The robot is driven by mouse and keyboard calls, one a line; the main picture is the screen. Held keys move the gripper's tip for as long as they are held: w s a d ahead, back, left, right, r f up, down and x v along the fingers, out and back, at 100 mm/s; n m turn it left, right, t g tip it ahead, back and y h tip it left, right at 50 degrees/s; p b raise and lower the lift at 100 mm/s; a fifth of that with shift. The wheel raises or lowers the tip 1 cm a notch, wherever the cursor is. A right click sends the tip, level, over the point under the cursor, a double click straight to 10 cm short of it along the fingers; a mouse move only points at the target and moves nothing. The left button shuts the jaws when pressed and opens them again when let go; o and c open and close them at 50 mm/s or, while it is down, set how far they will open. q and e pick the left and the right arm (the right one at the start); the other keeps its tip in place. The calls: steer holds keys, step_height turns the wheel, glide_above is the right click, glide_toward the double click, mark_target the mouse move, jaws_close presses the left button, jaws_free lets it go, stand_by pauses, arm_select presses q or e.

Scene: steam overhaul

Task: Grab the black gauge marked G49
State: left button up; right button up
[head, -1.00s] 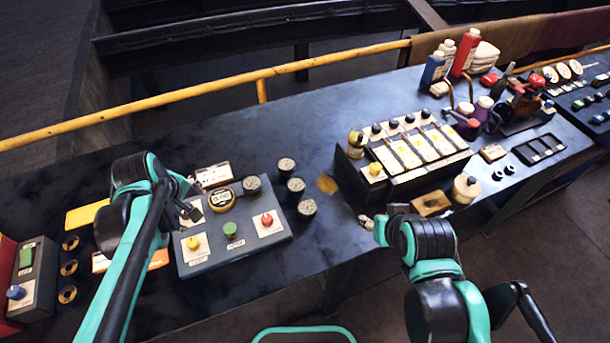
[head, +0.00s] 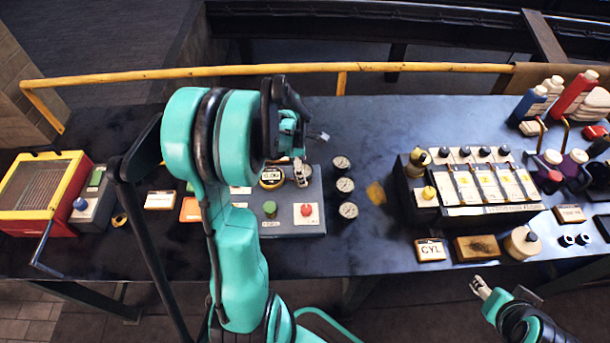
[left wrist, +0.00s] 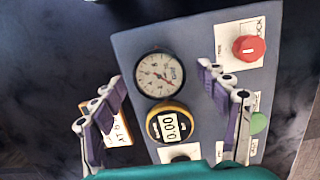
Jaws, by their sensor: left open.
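A round black-rimmed gauge (left wrist: 160,74) with a white dial sits on the grey panel (left wrist: 196,45), beside a yellow-ringed digital gauge (left wrist: 168,124). Its small markings are too blurred to read as G49. Three similar round gauges stand in a column on the bench right of the panel: back (head: 341,162), middle (head: 345,185), front (head: 348,210); their markings are unreadable too. My left gripper (head: 302,172) is over the panel gauge and mostly covers it in the head view. In the left wrist view its open fingers (left wrist: 163,103) stand apart, empty. My right gripper (head: 480,288) is in front of the bench.
The panel carries a red knob (head: 307,210) and a green knob (head: 270,208) near the gauges. A rack with several white cards (head: 490,183) stands further right. A yellow rail (head: 420,68) runs behind the bench.

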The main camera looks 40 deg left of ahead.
arm_select(q)
steer(key=f, duration=0.3)
steer(key=shift+w+d+b, duration=0.1)
steer(key=shift+w+b, duration=0.1)
steer(key=shift+b, duration=0.1)
steer(key=shift+r, duration=0.15)
steer(key=c, duration=1.4)
